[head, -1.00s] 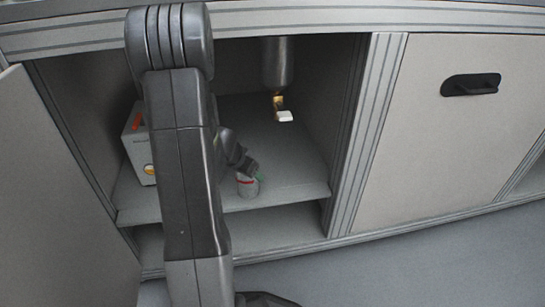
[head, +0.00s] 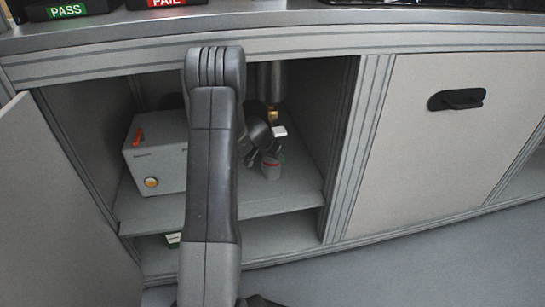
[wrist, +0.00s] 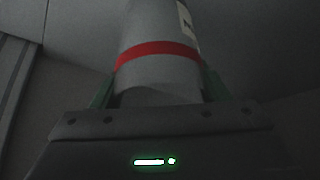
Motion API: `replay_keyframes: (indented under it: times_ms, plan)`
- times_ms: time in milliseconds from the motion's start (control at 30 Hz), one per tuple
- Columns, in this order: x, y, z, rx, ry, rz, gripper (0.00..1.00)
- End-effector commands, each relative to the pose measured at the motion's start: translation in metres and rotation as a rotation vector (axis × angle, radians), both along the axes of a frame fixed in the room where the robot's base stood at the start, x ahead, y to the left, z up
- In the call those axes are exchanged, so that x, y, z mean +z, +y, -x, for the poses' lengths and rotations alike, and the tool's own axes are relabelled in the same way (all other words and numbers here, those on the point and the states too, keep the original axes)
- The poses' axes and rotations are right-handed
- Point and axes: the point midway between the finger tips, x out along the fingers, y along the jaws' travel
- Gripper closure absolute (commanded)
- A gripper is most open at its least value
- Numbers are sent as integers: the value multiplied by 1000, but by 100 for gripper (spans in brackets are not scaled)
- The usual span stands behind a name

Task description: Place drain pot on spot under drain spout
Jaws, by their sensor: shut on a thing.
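The drain pot (head: 271,168) is a small grey cylinder with a red band, inside the open cabinet. My gripper (wrist: 158,92) is shut on it; in the wrist view the pot (wrist: 160,28) sits between the green-edged fingers, with a pale label at its upper right. The drain spout (head: 272,117) is a brass fitting with a white tab (head: 279,131), under a grey cylinder at the back. The pot appears below and in front of it. I cannot see the spot or tell whether the pot touches the shelf.
A grey box (head: 157,158) with an orange handle and a round yellow mark stands at the left on the shelf (head: 250,206). An open door (head: 70,200) is at the left, a closed door (head: 450,130) at the right. The shelf's right side is clear.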

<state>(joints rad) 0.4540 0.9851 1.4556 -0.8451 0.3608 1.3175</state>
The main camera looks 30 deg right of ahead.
Motion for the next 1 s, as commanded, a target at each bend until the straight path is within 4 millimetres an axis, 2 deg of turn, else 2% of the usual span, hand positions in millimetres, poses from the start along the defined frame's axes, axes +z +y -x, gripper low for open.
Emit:
replay_keyframes:
  times_ms: [33, 500, 533, 633, 1000]
  plan:
    - [-12, 2, 2, 1, 4, -2, 55]
    - [-17, 2, 1, 0, 3, -2, 55]
    - [-16, 2, 1, 0, 3, -2, 30]
    - [-15, 2, 2, 0, 3, -2, 10]
    - [-12, 2, 2, 1, 3, -2, 10]
